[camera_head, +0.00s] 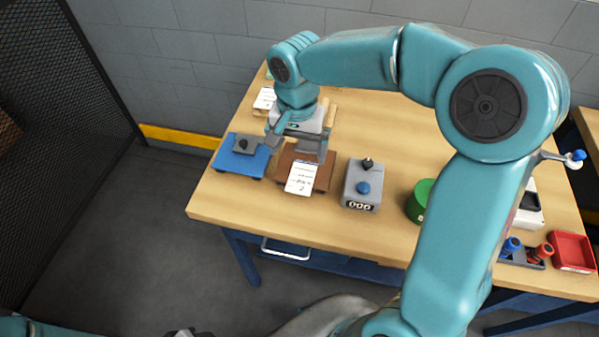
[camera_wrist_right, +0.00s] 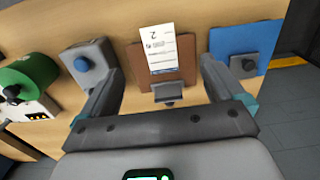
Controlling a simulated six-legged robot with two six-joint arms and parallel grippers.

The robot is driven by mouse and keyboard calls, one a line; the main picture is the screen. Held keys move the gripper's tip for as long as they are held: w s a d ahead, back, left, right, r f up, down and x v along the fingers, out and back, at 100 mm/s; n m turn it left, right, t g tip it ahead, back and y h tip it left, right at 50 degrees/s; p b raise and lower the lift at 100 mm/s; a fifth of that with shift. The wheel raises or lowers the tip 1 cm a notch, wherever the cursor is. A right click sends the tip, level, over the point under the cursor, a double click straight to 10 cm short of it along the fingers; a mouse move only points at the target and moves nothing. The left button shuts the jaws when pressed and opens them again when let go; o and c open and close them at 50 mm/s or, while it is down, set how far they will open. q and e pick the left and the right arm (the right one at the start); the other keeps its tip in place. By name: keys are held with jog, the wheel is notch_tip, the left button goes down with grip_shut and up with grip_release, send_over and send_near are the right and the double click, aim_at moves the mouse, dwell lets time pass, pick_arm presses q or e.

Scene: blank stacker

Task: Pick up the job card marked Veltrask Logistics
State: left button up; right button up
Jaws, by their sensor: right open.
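A white job card (camera_head: 301,178) lies on a brown clipboard (camera_head: 324,174) near the table's front edge. It also shows in the right wrist view (camera_wrist_right: 158,48), with a large "2" and small print too fine to read, so I cannot confirm the name Veltrask Logistics. A dark clip (camera_wrist_right: 167,93) sits on the brown board. My right gripper (camera_head: 298,150) is open and empty above the board, its fingers on either side of the board's clip in the wrist view. Only a small part of what may be my left gripper (camera_head: 186,333) shows at the bottom edge.
A blue clipboard (camera_head: 240,157) lies left of the brown one; a grey counter box (camera_head: 362,185) with a blue button stands right. Further right are a green drum (camera_head: 419,201) and a red tray (camera_head: 573,252). Another white card (camera_head: 265,98) lies at the back left.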

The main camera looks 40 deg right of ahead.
send_over(300, 185)
jog(key=f, duration=0.5)
jog(key=shift+a+f, duration=0.1)
jog(key=shift+a, duration=0.15)
jog(key=shift+w+f, duration=0.1)
jog(key=shift+f, duration=0.5)
notch_tip(300, 185, down, 5)
jog(key=shift+d+p, duration=0.15)
jog(key=shift+p, duration=0.6)
jog(key=shift+s+r, duration=0.1)
jog(key=shift+s, duration=0.15)
jog(key=shift+w, duration=0.2)
jog(key=shift+c, duration=0.4)
jog(key=shift+s, duration=0.1)
jog(key=c, duration=1)
